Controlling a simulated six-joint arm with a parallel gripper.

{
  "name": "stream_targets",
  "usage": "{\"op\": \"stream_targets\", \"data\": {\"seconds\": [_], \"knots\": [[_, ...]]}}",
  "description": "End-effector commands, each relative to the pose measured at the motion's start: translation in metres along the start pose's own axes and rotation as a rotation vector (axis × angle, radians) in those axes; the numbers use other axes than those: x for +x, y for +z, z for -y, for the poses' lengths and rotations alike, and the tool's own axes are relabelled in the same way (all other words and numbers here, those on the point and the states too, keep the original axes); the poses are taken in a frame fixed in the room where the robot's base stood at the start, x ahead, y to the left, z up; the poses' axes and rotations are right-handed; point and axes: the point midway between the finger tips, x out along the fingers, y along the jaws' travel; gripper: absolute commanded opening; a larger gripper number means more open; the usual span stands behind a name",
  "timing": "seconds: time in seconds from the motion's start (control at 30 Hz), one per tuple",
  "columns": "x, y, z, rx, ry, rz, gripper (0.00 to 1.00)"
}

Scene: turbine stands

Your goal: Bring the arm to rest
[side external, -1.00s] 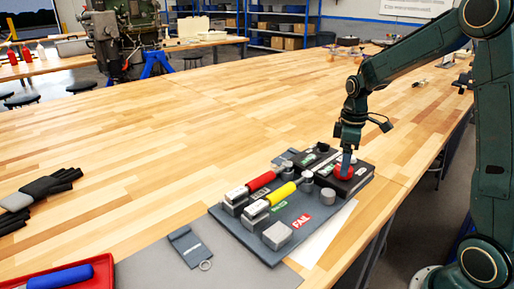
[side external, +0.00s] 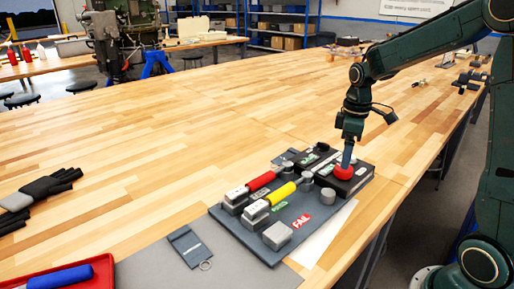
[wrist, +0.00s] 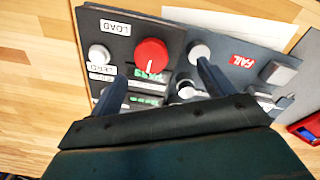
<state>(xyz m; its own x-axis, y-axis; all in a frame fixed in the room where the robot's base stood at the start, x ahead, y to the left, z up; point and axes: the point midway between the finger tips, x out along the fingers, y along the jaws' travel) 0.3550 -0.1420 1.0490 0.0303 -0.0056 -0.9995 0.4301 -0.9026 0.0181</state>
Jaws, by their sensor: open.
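My gripper (side external: 347,158) points down above the red knob (side external: 344,173) on the dark box at the right end of the grey board. In the wrist view the two fingers of my gripper (wrist: 162,76) are spread apart with nothing between the tips. The red knob (wrist: 151,53) shows whole there, just beyond the fingertips. The exact gap between fingertips and knob cannot be told.
The grey board (side external: 238,232) holds a red cylinder (side external: 262,181), a yellow cylinder (side external: 282,193), several grey blocks and a FAIL label. A glove (side external: 45,187) and a red tray (side external: 95,272) lie at left. The table's middle is clear.

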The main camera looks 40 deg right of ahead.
Motion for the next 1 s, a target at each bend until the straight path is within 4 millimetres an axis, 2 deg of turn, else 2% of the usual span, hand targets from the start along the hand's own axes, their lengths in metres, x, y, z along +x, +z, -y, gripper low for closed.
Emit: {"op": "stream_targets", "data": {"seconds": [0.27, 0.5, 0.8, 1.0], "knots": [[-0.042, 0.005, 0.045, 0.080, 0.060, -0.071, 0.81], [-0.072, 0.019, 0.088, 0.164, 0.100, -0.151, 0.81], [-0.095, 0.045, 0.138, 0.268, 0.124, -0.263, 0.81], [-0.102, 0.065, 0.168, 0.336, 0.123, -0.342, 0.81]]}}
